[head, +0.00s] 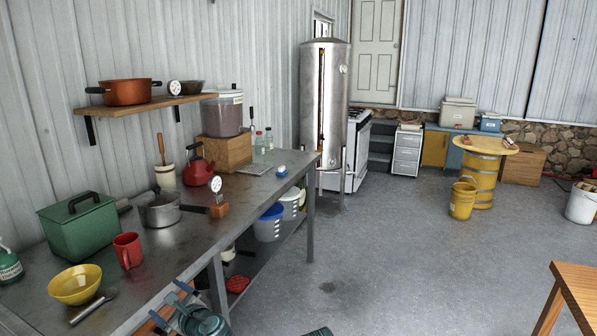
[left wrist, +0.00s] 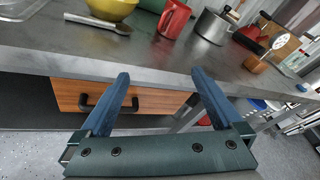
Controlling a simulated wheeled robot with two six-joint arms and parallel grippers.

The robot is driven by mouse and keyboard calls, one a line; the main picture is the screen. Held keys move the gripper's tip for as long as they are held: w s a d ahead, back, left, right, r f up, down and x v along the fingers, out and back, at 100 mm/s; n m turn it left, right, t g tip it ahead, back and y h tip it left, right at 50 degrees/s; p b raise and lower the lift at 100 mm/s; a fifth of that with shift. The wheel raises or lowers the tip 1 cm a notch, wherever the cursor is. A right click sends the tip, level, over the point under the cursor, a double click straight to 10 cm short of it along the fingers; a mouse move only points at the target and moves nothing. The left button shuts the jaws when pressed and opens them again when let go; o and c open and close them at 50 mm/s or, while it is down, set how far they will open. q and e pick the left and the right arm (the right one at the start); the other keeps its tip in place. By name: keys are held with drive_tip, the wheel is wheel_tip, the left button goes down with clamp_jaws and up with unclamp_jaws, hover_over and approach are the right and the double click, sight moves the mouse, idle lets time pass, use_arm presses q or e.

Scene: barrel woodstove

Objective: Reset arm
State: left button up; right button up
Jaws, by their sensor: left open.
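My left gripper (head: 174,302) is at the front edge of the metal workbench (head: 160,254), low in the head view. In the left wrist view my left gripper (left wrist: 158,76) has its two blue fingers wide apart, with nothing between them. The fingers point towards the bench's front and its wooden drawer (left wrist: 125,97) with a dark handle. They look apart from the things on the bench top. My right gripper's fingers are not visible.
On the bench near its front are a yellow bowl (head: 76,284), a red mug (head: 128,250), a grey saucepan (head: 161,210) and a green box (head: 80,227). A wooden table (head: 578,290) stands at the right. The floor (head: 400,260) between is clear.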

use_arm(q)
drive_tip(key=s+d+f+n+g+h+p, duration=0.2)
drive_tip(key=s+d+n, duration=0.3)
drive_tip(key=d, duration=0.4)
drive_tip(key=s+d+f+n+g+h+p, duration=0.3)
drive_tip(key=s+d+n+g+h+p, duration=0.1)
drive_tip(key=d, duration=0.5)
drive_tip(key=s+d+f+n+g+h+p, duration=0.2)
drive_tip(key=s+d+n+g+h+p, duration=0.1)
drive_tip(key=s+d+n, duration=0.4)
drive_tip(key=shift+s+d+f+n+g+h, duration=0.25)
drive_tip(key=shift+s+d+g+h, duration=0.25)
drive_tip(key=shift+d+g+h, duration=0.3)
drive_tip(key=shift+d, duration=0.1)
